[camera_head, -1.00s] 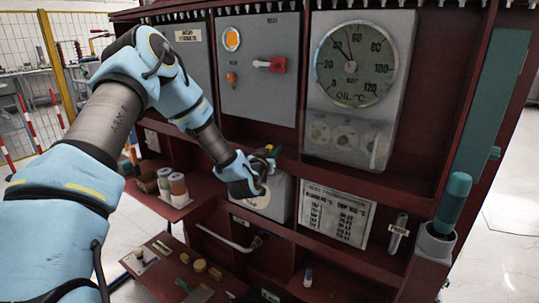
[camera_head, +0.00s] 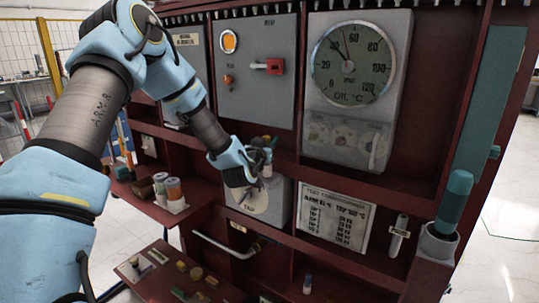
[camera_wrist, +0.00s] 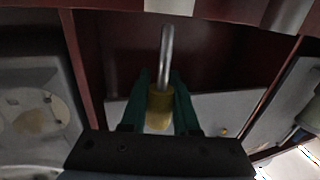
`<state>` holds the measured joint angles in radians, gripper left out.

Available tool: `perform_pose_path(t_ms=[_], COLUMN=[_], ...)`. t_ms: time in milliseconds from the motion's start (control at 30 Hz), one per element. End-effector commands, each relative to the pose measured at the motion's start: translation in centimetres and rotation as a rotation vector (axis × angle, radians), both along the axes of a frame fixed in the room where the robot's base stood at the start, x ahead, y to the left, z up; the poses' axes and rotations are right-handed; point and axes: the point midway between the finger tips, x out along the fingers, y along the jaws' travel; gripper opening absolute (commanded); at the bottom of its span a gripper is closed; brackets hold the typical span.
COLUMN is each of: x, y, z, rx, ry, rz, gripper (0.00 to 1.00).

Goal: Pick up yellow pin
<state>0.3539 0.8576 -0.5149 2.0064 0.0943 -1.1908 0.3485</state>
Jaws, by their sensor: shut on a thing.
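The yellow pin (camera_wrist: 161,104) shows in the wrist view as a yellow cylinder with a grey metal rod rising from it. It stands between the two green fingers of my gripper (camera_wrist: 160,108), which are shut on the yellow part. In the head view my gripper (camera_head: 262,165) is in front of the red cabinet, just above the grey box with a round pale label. The pin is too small there to make out clearly.
The grey box (camera_head: 280,207) sits in a cabinet compartment below my gripper. A white text plate (camera_head: 336,215) is to its right, and a dial gauge (camera_head: 352,64) is above. Cans (camera_head: 174,189) stand on a shelf at left. A lower shelf (camera_head: 158,284) holds several small parts.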

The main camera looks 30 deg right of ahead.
Motion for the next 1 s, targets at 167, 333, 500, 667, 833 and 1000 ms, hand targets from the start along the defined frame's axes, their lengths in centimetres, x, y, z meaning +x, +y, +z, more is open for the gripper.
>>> perform_pose_path(t_ms=[167,333,500,667,833,1000], x=[0.0,-1.5,-3.5,-5.5,-7.4,-8.6], y=[0.0,2.9,6.5,9.9,13.4,15.6], z=[2.5,2.6,2.6,2.6,2.7,2.6], rx=[-0.002,0.002,0.001,0.001,0.001,-0.001], ry=[-0.005,-0.002,-0.001,-0.003,-0.003,-0.004], rz=[0.0,0.002,0.002,0.002,0.002,0.0], gripper=[0.0,0.0,0.0,0.0,0.0,0.0])
